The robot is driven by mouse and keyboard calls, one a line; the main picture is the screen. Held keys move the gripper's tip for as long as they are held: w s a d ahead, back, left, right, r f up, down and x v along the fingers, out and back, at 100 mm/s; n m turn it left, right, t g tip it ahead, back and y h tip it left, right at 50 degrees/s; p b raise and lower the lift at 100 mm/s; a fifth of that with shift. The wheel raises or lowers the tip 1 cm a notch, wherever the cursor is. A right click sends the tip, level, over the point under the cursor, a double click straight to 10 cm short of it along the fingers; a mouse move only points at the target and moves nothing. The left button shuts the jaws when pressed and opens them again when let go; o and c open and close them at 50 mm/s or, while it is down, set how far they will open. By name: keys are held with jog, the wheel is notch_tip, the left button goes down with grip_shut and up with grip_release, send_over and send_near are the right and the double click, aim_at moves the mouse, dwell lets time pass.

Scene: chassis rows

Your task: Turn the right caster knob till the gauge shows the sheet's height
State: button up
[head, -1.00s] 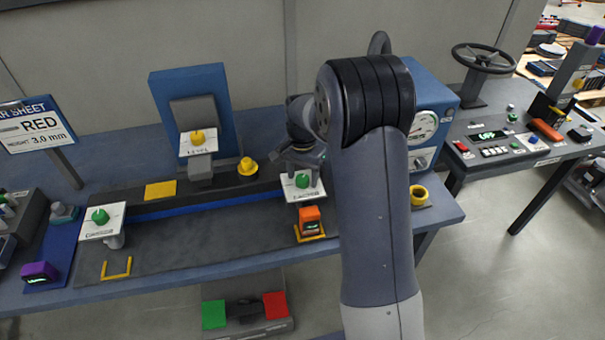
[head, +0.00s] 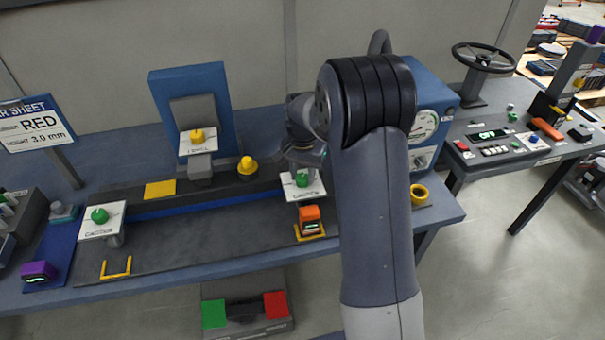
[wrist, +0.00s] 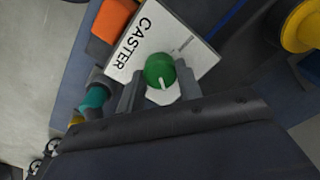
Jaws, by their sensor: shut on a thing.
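The right caster knob (head: 302,180) is green and sits on a white card marked CASTER. In the wrist view the knob (wrist: 160,70) shows a white pointer line. My gripper (wrist: 158,84) is shut on this knob, with one finger on each side of it. The orange gauge (head: 309,215) stands in a yellow corner bracket just in front of the right caster post; its lit green display is too small to read. The sheet (head: 37,124) at the left reads RED and height 3.0 mm; its left edge is cut off.
A left caster knob (head: 99,215), a yellow level knob (head: 197,135) and a purple gauge (head: 38,271) are on the bench. An empty yellow bracket (head: 116,274) lies at front left. A blue box with a dial (head: 424,125) stands behind my arm.

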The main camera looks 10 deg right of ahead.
aim_at(303, 177)
jog(key=n, duration=0.4)
jog(key=shift+b, duration=0.3)
jog(key=shift+n, duration=1.6)
jog(key=shift+r, duration=0.1)
jog(key=o, duration=1)
jog(key=shift+c, duration=0.2)
notch_tip(303, 177, up, 11)
jog(key=b, duration=0.1)
jog(key=shift+f, duration=0.3)
